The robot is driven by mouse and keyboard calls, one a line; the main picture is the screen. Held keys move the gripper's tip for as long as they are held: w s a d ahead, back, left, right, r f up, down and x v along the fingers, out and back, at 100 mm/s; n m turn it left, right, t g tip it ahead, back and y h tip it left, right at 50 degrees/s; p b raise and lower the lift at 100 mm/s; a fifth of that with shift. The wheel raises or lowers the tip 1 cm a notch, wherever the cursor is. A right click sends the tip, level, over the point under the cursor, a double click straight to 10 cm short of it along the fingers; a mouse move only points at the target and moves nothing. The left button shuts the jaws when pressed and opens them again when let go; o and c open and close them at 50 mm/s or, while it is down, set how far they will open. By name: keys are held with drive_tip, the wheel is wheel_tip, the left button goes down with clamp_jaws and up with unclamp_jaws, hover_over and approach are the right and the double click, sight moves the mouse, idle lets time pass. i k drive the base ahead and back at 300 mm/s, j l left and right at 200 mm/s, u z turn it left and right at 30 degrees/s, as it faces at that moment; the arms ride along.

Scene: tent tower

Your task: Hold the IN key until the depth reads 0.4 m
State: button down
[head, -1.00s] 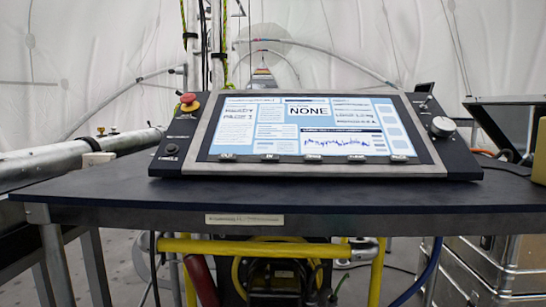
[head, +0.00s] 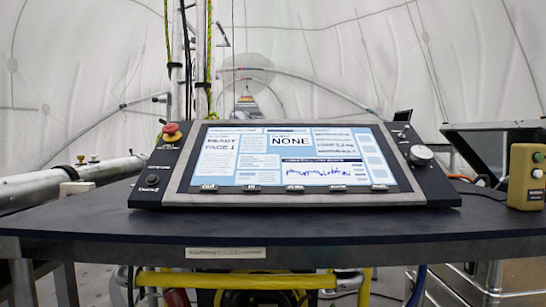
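The control console (head: 440,195) stands on a dark table and its screen (head: 290,150) is lit. The screen reads READY, PAGE 1 and a large NONE; the smaller text is too blurred to read, and I make out no depth of 0.4 m. A row of keys runs along the screen's lower edge. The leftmost is the OUT key (head: 209,188), with the IN key (head: 251,188) beside it to the right. Nothing touches the keys. My gripper is not in view.
A tan button box (head: 526,177) stands on the table (head: 100,225) at the right. The table's front strip is clear.

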sight(246, 187)
drive_tip(key=k+l+u, duration=0.35)
drive_tip(key=l, duration=0.3)
drive_tip(key=k+l+u, duration=0.4)
drive_tip(key=l, duration=0.2)
drive_tip(key=k+l+u, duration=0.35)
drive_tip(key=k+l, duration=0.05)
drive_tip(key=l, duration=0.1)
